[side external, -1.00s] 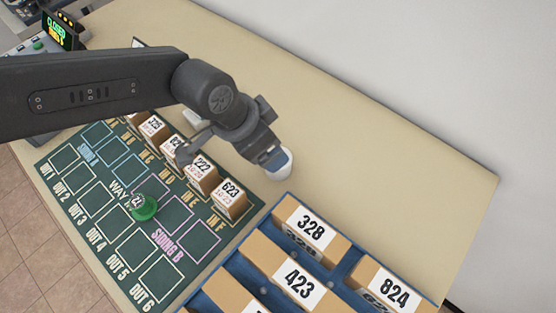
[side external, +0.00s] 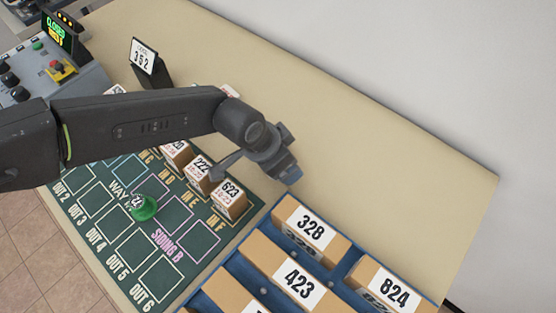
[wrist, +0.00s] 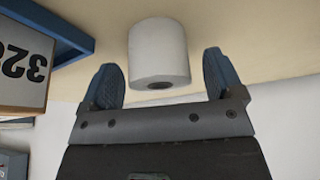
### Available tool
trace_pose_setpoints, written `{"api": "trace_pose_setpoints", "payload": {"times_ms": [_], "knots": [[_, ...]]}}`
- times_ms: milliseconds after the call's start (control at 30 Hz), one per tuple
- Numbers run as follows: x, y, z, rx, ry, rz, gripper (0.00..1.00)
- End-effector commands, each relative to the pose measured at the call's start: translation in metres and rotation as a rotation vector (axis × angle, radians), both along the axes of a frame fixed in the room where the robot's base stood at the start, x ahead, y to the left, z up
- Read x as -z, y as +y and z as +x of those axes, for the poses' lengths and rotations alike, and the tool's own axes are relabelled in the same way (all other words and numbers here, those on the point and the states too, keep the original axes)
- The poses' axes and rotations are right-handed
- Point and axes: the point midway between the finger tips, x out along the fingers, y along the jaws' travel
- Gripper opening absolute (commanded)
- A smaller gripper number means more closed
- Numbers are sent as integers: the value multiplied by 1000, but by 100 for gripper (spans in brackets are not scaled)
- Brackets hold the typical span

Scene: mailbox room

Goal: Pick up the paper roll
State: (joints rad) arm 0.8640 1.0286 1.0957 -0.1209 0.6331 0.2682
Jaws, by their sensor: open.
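The paper roll is a white cylinder (wrist: 157,45) on the beige counter in the wrist view, with its dark core end facing me. My gripper (wrist: 160,78) is open, its two blue fingers apart. The roll shows in the gap between the fingers, with a space on each side and no visible contact. In the side view my gripper (side external: 289,172) is low over the counter, just beyond the box marked 623. I cannot make out the roll there; the gripper seems to hide it.
A blue tray (side external: 345,268) with numbered boxes stands close by, and its edge shows at left in the wrist view (wrist: 60,32). Small boxes, including 623 (side external: 230,200), stand on the green mat (side external: 110,235). The counter at right (side external: 400,170) is clear.

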Motion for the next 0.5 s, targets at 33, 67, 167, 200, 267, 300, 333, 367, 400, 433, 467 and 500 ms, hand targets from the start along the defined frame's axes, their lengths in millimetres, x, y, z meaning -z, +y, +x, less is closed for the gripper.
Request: {"api": "trace_pose_setpoints", "payload": {"times_ms": [33,67,167,200,267,300,333,367,400,433,467,500], "knots": [[0,0,0,0,0,0,85],[0,0,0,0,0,0,82],[0,0,0,0,0,0,72],[0,0,0,0,0,0,68],[0,0,0,0,0,0,63],[0,0,0,0,0,0,59],[0,0,0,0,0,0,56],[0,0,0,0,0,0,53],[0,0,0,0,0,0,49],[0,0,0,0,0,0,46],[0,0,0,0,0,0,44],[0,0,0,0,0,0,40]]}}
